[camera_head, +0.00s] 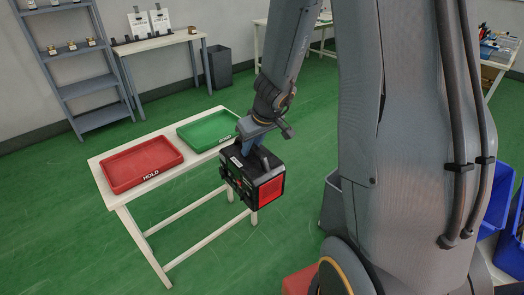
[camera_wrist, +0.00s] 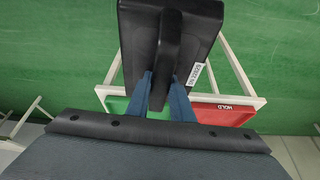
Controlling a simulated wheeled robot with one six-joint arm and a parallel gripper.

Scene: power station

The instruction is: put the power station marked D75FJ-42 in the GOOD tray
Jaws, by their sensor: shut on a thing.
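My gripper (camera_head: 252,146) is shut on the top handle of a black power station (camera_head: 238,176) with a red side panel. In the wrist view the blue fingers (camera_wrist: 163,92) close on the handle of the power station (camera_wrist: 138,48). A small white label on it is too small to read surely. It hangs in the air just right of the white table, near the table's right end. The green tray (camera_head: 207,129) lies on the table, left of and behind my gripper; its front lettering is too small to read surely. It partly shows in the wrist view (camera_wrist: 116,106).
The red tray (camera_head: 142,164), marked HOLD, sits on the left of the same white table (camera_head: 116,200). A grey shelf (camera_head: 90,87), a back table (camera_head: 160,42) and a dark bin (camera_head: 220,66) stand behind. Open green floor surrounds the table.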

